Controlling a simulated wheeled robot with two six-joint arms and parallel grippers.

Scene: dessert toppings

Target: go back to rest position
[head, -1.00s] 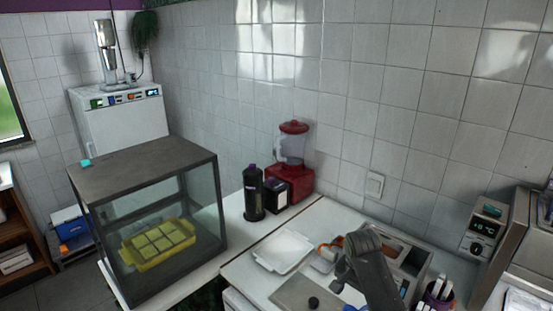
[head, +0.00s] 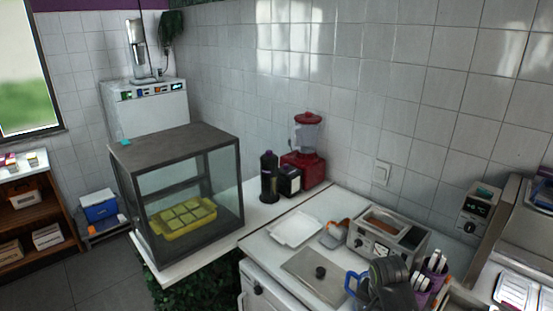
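A dark grey part of my arm, which I take to be the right gripper and wrist (head: 388,287), shows at the bottom edge of the head view, right of the middle. It is in front of the counter, and its fingertips cannot be made out. I see nothing clearly held in it. A blue handle-like thing (head: 351,283) shows just left of it; I cannot tell whether they touch. My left gripper is not in view.
A steel topping unit (head: 362,243) and a purple cup (head: 430,282) of utensils stand close by. A white tray (head: 296,229) and a flat lid (head: 309,283) lie on the counter. A glass case (head: 127,165) with a yellow tray (head: 165,231), a black bottle (head: 269,178) and a red blender (head: 303,172) stand further left.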

